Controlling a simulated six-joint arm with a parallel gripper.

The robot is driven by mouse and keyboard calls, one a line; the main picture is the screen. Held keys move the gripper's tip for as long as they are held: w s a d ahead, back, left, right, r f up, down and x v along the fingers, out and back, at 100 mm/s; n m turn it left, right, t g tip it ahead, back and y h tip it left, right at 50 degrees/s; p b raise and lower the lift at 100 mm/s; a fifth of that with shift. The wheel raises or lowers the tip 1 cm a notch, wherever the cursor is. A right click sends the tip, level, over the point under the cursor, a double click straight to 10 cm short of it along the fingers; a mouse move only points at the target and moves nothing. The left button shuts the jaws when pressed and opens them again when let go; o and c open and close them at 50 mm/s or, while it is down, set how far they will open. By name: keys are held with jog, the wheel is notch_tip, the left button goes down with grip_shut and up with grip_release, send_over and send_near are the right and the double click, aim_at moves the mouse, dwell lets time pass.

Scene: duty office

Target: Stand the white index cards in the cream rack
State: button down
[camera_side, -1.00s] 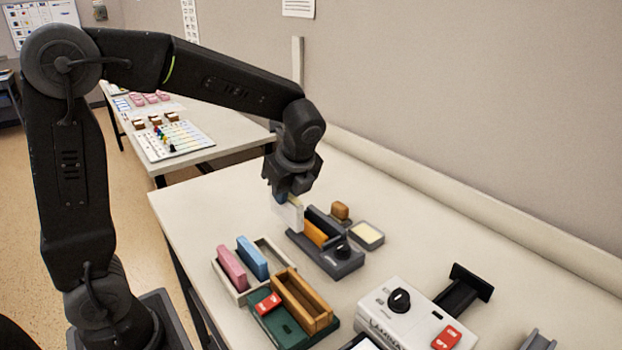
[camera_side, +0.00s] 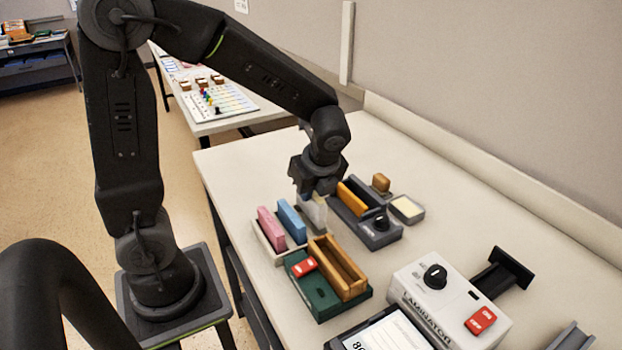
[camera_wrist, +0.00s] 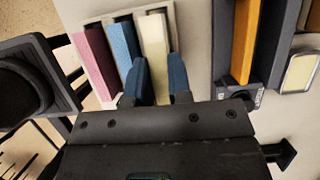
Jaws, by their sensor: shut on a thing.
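The cream rack (camera_side: 262,249) stands on the table with a pink block of cards (camera_side: 270,228) and a blue block (camera_side: 291,220) upright in it. My gripper (camera_side: 315,198) is shut on the white index cards (camera_side: 314,214) at the rack's right-hand compartment. In the wrist view, the white cards (camera_wrist: 154,40) stand parallel to the blue block (camera_wrist: 124,45), between my blue fingertips (camera_wrist: 159,82). The cards' lower edge is hidden, so I cannot tell whether they touch the rack floor.
A dark grey device (camera_side: 379,237) with an orange block (camera_side: 351,197) stands just right of the gripper. A green base with a wooden tray (camera_side: 340,270) is in front of the rack. A laminator (camera_side: 450,297) sits at front right. The table's back left is clear.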

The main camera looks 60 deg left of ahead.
aim_at(311, 201)
jog(key=shift+f, duration=1.65)
jog(key=c, duration=1)
grip_release()
jog(key=shift+r, duration=0.1)
jog(key=shift+r, duration=4.45)
